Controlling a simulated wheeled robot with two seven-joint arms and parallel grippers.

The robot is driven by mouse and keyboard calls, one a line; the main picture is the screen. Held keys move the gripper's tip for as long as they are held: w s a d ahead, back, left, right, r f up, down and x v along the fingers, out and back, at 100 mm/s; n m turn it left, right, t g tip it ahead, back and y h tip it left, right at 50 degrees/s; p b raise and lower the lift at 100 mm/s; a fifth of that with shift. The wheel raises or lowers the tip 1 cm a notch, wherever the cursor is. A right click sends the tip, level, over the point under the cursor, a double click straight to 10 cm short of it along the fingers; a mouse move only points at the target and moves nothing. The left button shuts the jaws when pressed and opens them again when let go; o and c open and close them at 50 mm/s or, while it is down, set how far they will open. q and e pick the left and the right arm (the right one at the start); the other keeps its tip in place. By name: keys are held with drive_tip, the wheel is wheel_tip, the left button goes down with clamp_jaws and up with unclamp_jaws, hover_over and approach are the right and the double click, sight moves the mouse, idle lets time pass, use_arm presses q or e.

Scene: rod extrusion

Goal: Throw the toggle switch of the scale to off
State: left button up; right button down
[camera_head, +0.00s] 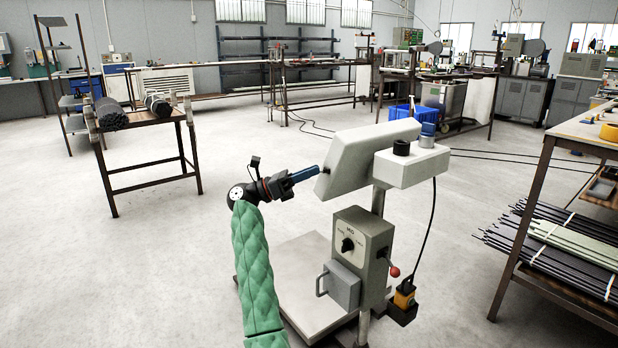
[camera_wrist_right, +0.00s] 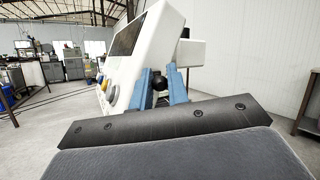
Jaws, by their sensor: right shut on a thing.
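The scale (camera_head: 362,158) stands in front of me with a pale tilted display head on a column. My right gripper (camera_head: 318,171) reaches the left side of that head, its blue fingers pointing right. In the right wrist view, the fingers of the right gripper (camera_wrist_right: 160,76) are closed around a small black ball tip, the toggle switch (camera_wrist_right: 160,84), beside the scale's housing (camera_wrist_right: 142,45). The toggle is hidden behind the fingers in the head view. Its exact tilt and any on/off marking cannot be read. My left gripper is not in view.
A grey control box (camera_head: 362,243) with a black knob and a red-tipped lever (camera_head: 394,271) is on the column, above the floor platform (camera_head: 290,270). A bench (camera_head: 560,135) with rods below stands at right. A rod table (camera_head: 140,120) stands at left, with open floor between.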

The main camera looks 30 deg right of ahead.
idle(0.4)
drive_tip(key=c, duration=1.4)
unclamp_jaws()
drive_tip(key=v, duration=0.7)
drive_tip(key=shift+w+a+f+p, duration=0.15)
drive_tip(key=shift+w+a+p, duration=0.05)
drive_tip(key=shift+a+p, duration=0.1)
